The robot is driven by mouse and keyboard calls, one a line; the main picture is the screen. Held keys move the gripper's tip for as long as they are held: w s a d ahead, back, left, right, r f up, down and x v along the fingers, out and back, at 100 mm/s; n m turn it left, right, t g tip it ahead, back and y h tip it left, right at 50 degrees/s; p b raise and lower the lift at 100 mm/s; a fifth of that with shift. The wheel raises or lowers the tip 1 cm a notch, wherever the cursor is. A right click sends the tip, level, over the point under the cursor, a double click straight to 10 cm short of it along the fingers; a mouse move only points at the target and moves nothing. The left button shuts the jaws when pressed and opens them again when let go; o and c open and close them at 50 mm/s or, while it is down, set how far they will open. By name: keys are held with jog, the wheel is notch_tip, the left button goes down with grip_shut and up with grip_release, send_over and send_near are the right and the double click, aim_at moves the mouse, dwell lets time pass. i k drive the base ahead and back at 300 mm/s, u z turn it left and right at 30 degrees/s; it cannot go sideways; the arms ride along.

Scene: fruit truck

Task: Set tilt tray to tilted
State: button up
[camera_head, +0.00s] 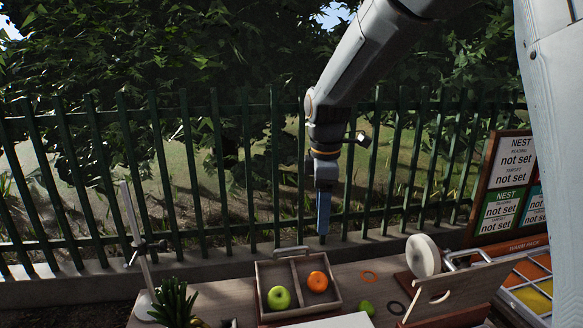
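A wooden tray (263,272) with two compartments and a handle at its back edge stands on the table. It holds a green apple (279,297) in the left compartment and an orange (317,281) in the right one. I take it to be the tilt tray; I cannot tell its exact angle. My gripper (323,226) hangs pointing down, above and behind the tray's right side, apart from it. Its blue fingers show edge-on, so whether they are open or shut is unclear. Nothing is visibly held.
A metal stand (136,230) with a clamp and a spiky plant (176,302) are at left. A fruit display (528,290) and a sign board (504,190) stand far right. A green fence (217,165) runs behind.

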aim_at(293, 273)
jog(key=k, duration=1)
